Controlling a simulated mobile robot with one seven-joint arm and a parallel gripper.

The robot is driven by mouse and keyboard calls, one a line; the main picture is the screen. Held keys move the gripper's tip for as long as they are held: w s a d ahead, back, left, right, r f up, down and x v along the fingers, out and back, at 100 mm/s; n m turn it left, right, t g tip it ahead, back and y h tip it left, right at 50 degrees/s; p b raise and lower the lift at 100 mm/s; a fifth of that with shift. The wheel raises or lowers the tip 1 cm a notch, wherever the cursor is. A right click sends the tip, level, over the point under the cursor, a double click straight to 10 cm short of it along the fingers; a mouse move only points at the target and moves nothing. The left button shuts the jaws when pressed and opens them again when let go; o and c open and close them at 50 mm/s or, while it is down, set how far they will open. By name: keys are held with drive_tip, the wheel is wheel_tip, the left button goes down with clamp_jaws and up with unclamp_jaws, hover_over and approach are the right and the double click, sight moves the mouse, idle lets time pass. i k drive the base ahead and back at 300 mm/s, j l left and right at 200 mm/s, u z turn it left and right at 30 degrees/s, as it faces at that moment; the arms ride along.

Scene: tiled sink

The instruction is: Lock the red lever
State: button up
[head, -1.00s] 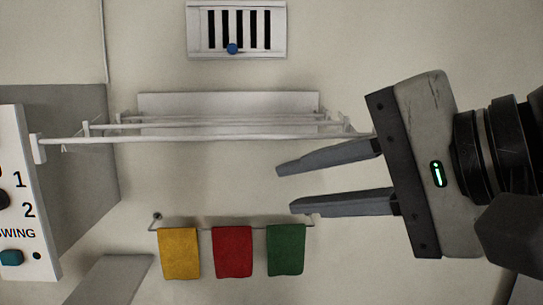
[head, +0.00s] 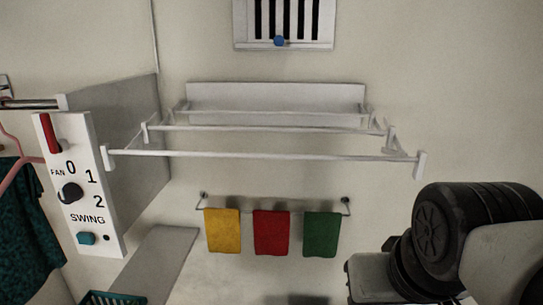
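The red lever (head: 48,133) is a narrow upright red bar at the top left of a white control panel (head: 112,215), at the left of the head view. The panel also bears a black fan knob (head: 70,193) by the numbers 0, 1 and 2, and a teal swing button (head: 86,238). My arm shows at the lower right, far from the panel. My gripper's fingers are outside the picture, so their opening is hidden.
A white wall rack (head: 270,155) spans the middle. Below it, yellow, red and green cloths hang from a rail (head: 275,210). A vent (head: 284,22) with a blue knob is above. A pink hanger (head: 18,150) with a teal garment (head: 25,220) hangs left of the panel.

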sight(55, 147)
drive_tip(key=k+j+u, duration=0.1)
drive_tip(key=u, duration=0.4)
drive_tip(key=j+u, duration=0.25)
drive_tip(key=u, duration=0.2)
drive_tip(key=j+u, duration=0.25)
drive_tip(key=u, duration=0.25)
drive_tip(key=k, duration=0.05)
